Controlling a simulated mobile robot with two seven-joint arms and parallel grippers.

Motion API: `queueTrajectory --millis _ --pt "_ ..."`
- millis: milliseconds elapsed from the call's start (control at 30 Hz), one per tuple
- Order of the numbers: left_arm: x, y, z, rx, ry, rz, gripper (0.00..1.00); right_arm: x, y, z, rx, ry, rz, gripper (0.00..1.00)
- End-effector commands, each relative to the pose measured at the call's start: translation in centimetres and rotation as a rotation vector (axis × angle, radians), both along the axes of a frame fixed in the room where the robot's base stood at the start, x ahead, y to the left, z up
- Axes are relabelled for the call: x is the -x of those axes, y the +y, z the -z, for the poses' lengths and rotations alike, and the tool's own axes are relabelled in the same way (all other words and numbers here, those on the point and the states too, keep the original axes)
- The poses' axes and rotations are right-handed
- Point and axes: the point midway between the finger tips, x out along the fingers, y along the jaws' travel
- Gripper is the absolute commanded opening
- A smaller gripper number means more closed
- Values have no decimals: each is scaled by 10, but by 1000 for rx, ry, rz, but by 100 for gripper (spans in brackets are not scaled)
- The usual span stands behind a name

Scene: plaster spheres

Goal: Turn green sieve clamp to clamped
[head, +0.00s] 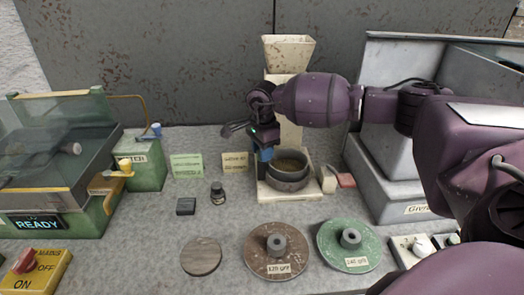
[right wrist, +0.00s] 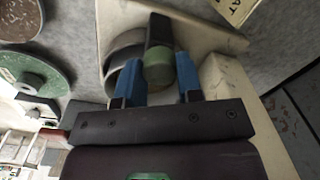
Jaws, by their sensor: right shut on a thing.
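The green sieve clamp (right wrist: 158,70) shows in the right wrist view as a dark lever with a green rounded end. The blue fingers of my right gripper (right wrist: 159,84) are on both sides of this green end, shut on it. In the head view my right gripper (head: 265,158) points down at the left side of the cream sieve stand (head: 262,192), next to the round grey sieve pan (head: 288,178). The clamp is hidden there behind my gripper and wrist. I cannot tell the lever's exact angle. My left gripper is not in view.
A cream hopper (head: 288,52) rises behind the pan. Brown (head: 265,243) and green (head: 335,240) discs lie in front. A dark bottle (head: 217,192) and block (head: 186,206) stand left. A grey metal box (head: 378,165) is at right.

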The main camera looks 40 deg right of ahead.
Motion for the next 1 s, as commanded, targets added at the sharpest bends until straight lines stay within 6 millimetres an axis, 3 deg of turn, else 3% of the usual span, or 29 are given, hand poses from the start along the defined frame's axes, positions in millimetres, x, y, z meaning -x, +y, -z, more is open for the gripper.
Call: queueTrajectory --millis 200,233,400,767,1000 --pt "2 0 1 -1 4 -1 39 -1 0 -3 0 -5 0 10" --pt "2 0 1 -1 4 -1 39 -1 0 -3 0 -5 0 36" --pt "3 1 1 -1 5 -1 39 -1 0 -2 0 -3 0 59" --pt "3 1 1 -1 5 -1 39 -1 0 -6 0 -3 1 59" --pt "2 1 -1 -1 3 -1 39 0 0 -43 0 -6 1 59"
